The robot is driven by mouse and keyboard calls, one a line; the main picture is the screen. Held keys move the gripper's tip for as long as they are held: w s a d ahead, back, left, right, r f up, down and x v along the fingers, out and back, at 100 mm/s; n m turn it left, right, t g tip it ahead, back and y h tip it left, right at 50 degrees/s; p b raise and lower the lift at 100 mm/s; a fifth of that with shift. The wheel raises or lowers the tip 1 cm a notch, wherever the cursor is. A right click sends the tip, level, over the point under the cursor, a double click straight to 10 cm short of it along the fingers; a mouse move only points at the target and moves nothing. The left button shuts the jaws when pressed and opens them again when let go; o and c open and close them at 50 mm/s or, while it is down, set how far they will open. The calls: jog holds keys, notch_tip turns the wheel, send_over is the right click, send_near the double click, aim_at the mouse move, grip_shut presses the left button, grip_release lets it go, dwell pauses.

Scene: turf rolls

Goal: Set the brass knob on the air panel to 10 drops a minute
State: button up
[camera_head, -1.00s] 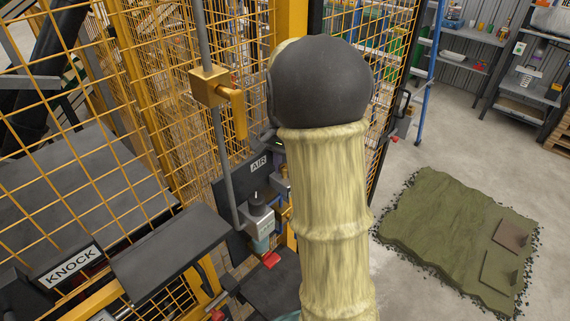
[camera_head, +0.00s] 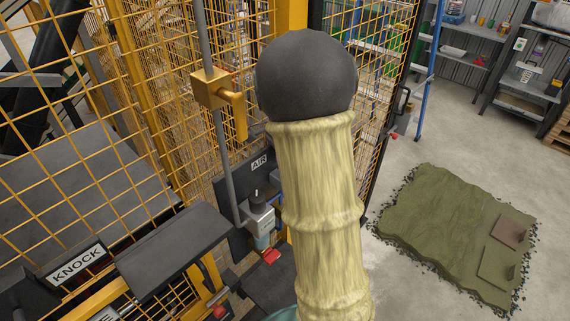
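The dark air panel (camera_head: 232,191) with its AIR label (camera_head: 259,162) is mounted low by the yellow post, left of my arm. A grey unit (camera_head: 260,220) with a black top knob (camera_head: 257,199) sits on it, with a bluish bowl below. My arm, in a pale yellow sleeve with a dark round joint, stands in front and covers the panel's right part. I cannot make out a brass knob or any drop reading; they may be behind my arm. My gripper is not in view.
Yellow mesh fencing (camera_head: 95,90) stands at the left and behind. A dark flap (camera_head: 170,250) and a KNOCK sign (camera_head: 78,264) are at lower left. Green turf (camera_head: 440,235) lies on open floor at right.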

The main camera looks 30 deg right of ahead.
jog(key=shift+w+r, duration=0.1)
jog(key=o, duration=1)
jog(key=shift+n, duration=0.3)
